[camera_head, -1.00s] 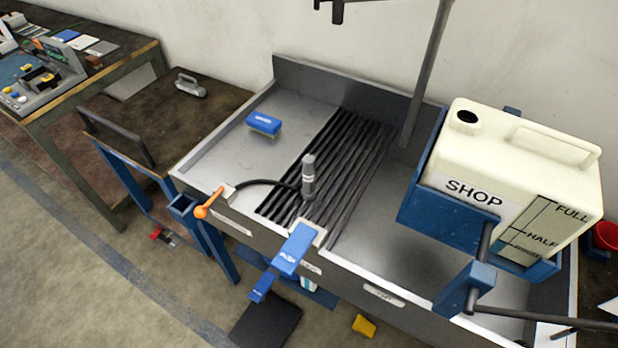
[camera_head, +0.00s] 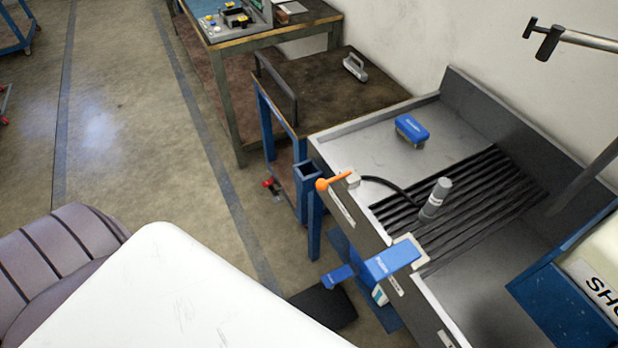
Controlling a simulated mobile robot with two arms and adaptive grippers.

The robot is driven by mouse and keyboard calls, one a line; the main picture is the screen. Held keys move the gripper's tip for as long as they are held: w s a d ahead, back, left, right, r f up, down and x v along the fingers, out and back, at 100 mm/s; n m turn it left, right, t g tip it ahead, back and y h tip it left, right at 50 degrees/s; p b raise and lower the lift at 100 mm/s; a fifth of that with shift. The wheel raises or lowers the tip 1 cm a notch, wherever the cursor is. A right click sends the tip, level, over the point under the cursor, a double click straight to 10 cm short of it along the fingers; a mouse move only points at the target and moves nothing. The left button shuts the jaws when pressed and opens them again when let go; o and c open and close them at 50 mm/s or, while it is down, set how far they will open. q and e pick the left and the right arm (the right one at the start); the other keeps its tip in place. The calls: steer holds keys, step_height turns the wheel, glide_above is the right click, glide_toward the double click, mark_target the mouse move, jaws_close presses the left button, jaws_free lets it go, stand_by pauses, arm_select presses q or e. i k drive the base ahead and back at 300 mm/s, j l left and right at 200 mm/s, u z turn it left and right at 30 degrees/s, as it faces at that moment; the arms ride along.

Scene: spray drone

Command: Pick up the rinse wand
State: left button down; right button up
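The rinse wand appears to be the grey cylinder (camera_head: 435,199) with a black hose, standing slightly tilted at the black slatted grate of the metal sink. Its hose (camera_head: 385,184) runs left to the sink's front rim, near an orange lever (camera_head: 334,181). The lower end of the wand is hard to make out against the slats. Neither of my grippers shows in the head view, and nothing is touching the wand.
A blue-topped brush (camera_head: 411,129) lies on the sink's left deck (camera_head: 375,150). A blue push lever (camera_head: 391,262) juts from the front rim. A cart (camera_head: 325,85) stands left of the sink. A jug (camera_head: 598,275) is cut off at right. Open floor (camera_head: 130,140) lies left.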

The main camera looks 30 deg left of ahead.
mark_target(427, 214)
steer(key=k+j, duration=0.1)
steer(key=j, duration=0.75)
steer(key=k+j+z, duration=0.1)
steer(key=j, duration=0.3)
steer(key=k+j, duration=0.15)
steer(key=j, duration=0.25)
